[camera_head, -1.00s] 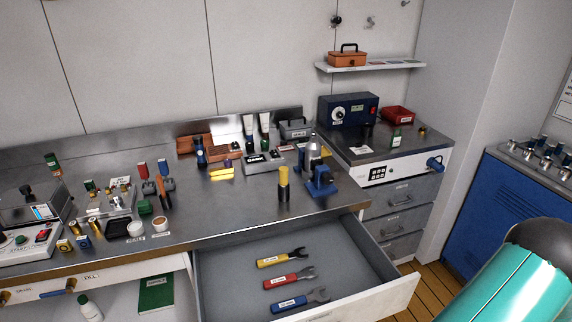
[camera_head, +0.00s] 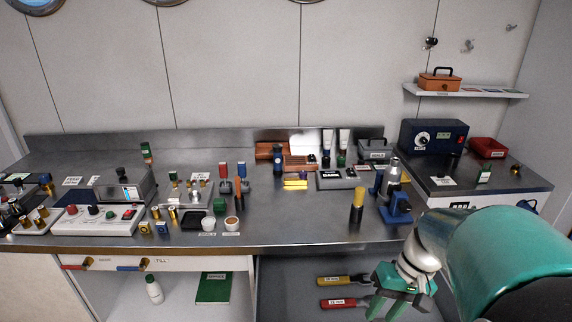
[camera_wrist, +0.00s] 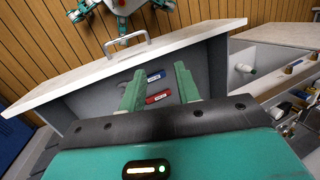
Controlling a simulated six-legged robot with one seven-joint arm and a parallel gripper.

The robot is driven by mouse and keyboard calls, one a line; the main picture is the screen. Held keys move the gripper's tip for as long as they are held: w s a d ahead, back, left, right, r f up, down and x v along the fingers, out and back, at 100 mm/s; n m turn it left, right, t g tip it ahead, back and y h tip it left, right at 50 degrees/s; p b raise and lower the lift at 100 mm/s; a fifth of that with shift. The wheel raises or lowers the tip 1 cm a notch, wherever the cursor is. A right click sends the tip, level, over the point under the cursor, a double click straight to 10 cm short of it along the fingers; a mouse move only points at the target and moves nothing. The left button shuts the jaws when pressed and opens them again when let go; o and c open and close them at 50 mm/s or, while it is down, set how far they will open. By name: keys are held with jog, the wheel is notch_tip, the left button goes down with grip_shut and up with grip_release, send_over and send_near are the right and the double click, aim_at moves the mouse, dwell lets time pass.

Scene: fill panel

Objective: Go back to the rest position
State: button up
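My gripper (camera_head: 395,300) hangs over the open drawer (camera_head: 280,280), its arm reaching in from the right. In the wrist view my gripper (camera_wrist: 157,80) is open, with two green fingers apart and nothing held between them. The drawer's white front (camera_wrist: 75,85) runs across the wrist view. A yellow-handled wrench (camera_head: 335,281) and a red-handled wrench (camera_head: 340,303) lie in the drawer, their heads partly hidden by my gripper.
The steel worktop (camera_head: 290,220) carries a yellow-topped cylinder (camera_head: 357,206), a blue stand (camera_head: 397,208) and a white control panel (camera_head: 95,220). A shelf (camera_head: 465,92) holds an orange toolbox (camera_head: 440,80).

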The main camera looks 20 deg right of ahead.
jog(key=a+r+n+t+h, duration=0.2)
jog(key=a+r, duration=0.3)
jog(key=a, duration=0.3)
jog(key=w+a+r+n+t+h, duration=0.1)
jog(key=a+r+t+h, duration=0.1)
jog(key=a+r, duration=0.3)
jog(key=a+t, duration=0.1)
jog(key=a, duration=0.2)
jog(key=shift+w+a+r+n+t, duration=0.2)
jog(key=shift+a+n+t, duration=0.1)
jog(key=shift+n, duration=0.1)
jog(key=shift+d, duration=0.15)
